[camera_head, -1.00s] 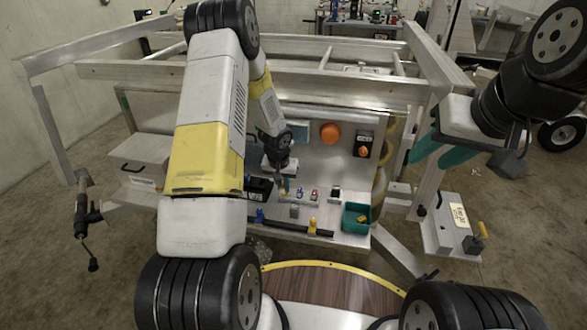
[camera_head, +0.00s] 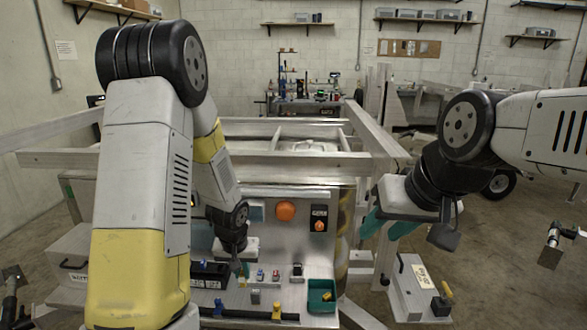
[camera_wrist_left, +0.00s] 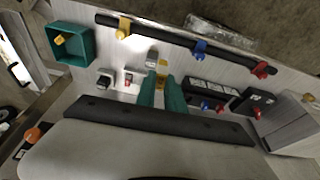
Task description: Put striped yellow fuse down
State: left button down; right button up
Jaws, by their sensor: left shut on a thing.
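My left gripper (camera_head: 243,269) reaches down to the lower part of the metal panel (camera_head: 273,230). In the left wrist view its two teal fingers (camera_wrist_left: 161,92) are shut on a small yellow piece, the striped yellow fuse (camera_wrist_left: 161,78). The fuse is mostly hidden between the fingers, and its stripes are too small to make out. I cannot tell whether it touches the panel's ledge. My right gripper (camera_head: 388,225) hangs to the right of the panel, its teal fingers apart and empty.
Small blocks with coloured parts, including a red one (camera_wrist_left: 128,78), sit beside the left gripper. A green bin (camera_head: 319,284) holds a yellow piece. A dark rail with coloured clips (camera_wrist_left: 160,35) runs along the ledge's edge. A black box (camera_head: 211,272) stands left.

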pick_arm(q)
jog(key=shift+d+r, duration=0.1)
jog(key=shift+r, duration=0.25)
jog(key=w+a+r, duration=0.3)
jog(key=w+r, duration=1.1)
jog(key=f, duration=2.7)
jog(key=shift+w+a+f, duration=0.15)
jog(key=shift+a+f, duration=0.05)
jog(key=shift+f, duration=0.2)
jog(key=c, duration=1.4)
grip_release()
jog(key=shift+f, duration=0.1)
jog(key=shift+c, duration=0.2)
